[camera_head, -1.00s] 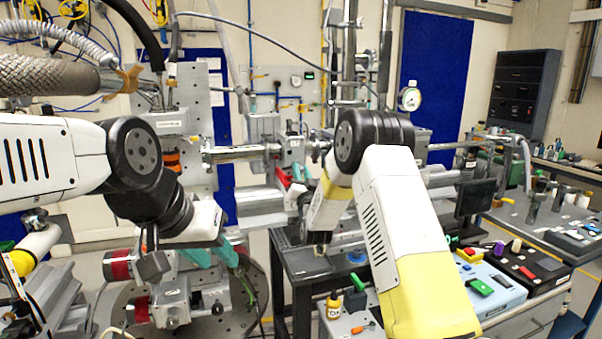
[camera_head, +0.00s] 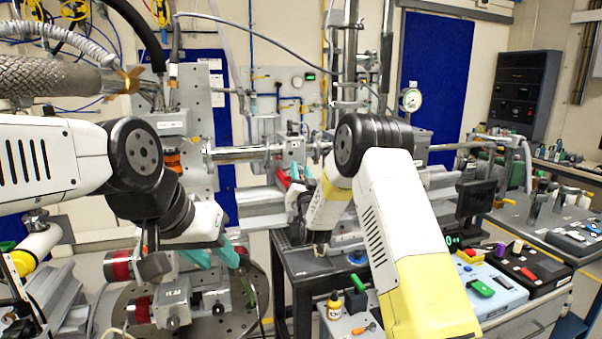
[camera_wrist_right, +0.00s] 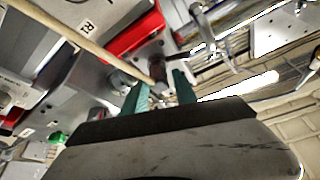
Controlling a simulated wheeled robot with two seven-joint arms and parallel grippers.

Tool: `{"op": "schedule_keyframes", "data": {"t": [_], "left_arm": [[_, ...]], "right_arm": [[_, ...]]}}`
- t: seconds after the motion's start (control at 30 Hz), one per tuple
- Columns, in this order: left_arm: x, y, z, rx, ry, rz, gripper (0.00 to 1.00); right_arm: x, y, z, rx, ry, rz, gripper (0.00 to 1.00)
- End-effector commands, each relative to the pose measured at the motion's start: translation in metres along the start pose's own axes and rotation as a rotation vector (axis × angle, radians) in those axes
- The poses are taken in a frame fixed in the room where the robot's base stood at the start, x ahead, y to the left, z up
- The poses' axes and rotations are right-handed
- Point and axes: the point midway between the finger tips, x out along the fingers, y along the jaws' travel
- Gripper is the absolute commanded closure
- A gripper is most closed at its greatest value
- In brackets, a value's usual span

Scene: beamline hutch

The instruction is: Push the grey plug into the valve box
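My left gripper (camera_head: 213,256) is at lower left in the head view, teal fingers apart, above a round metal plate with clamp blocks. I see nothing between its fingers. My right gripper (camera_wrist_right: 162,88) shows in the right wrist view with its two teal fingers apart. A small dark grey cylindrical piece (camera_wrist_right: 158,71) lies in line with the gap, near the fingertips; I cannot tell whether it is the grey plug. Beside it is a grey block with a red part (camera_wrist_right: 132,36). I cannot pick out the valve box with certainty. My right forearm hides part of the bench.
A horizontal metal pipe (camera_head: 238,154) crosses the middle of the head view. A dark bench (camera_head: 310,266) stands below my right forearm. A pale hose (camera_wrist_right: 65,30) crosses the wrist view.

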Motion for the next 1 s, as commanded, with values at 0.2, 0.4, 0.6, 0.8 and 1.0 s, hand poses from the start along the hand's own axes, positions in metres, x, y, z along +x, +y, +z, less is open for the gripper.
{"op": "schedule_keyframes", "data": {"t": [0.2, 0.4, 0.6, 0.8, 1.0], "left_arm": [[0.000, 0.000, 0.000, 0.000, 0.000, 0.000, 0.64], [0.000, 0.000, 0.000, 0.000, 0.000, 0.000, 0.64], [0.000, 0.000, 0.000, 0.000, 0.000, 0.000, 0.64], [0.000, 0.000, 0.000, 0.000, 0.000, 0.000, 0.64], [0.000, 0.000, 0.000, 0.000, 0.000, 0.000, 0.64]], "right_arm": [[0.000, 0.000, 0.000, 0.000, 0.000, 0.000, 0.52], [-0.004, 0.000, 0.000, 0.000, -0.001, 0.000, 0.52], [-0.033, 0.000, 0.000, 0.001, -0.003, 0.001, 0.52], [-0.065, 0.000, 0.001, 0.000, -0.003, 0.001, 0.52], [-0.075, 0.001, -0.007, -0.003, -0.019, 0.009, 0.52]]}}
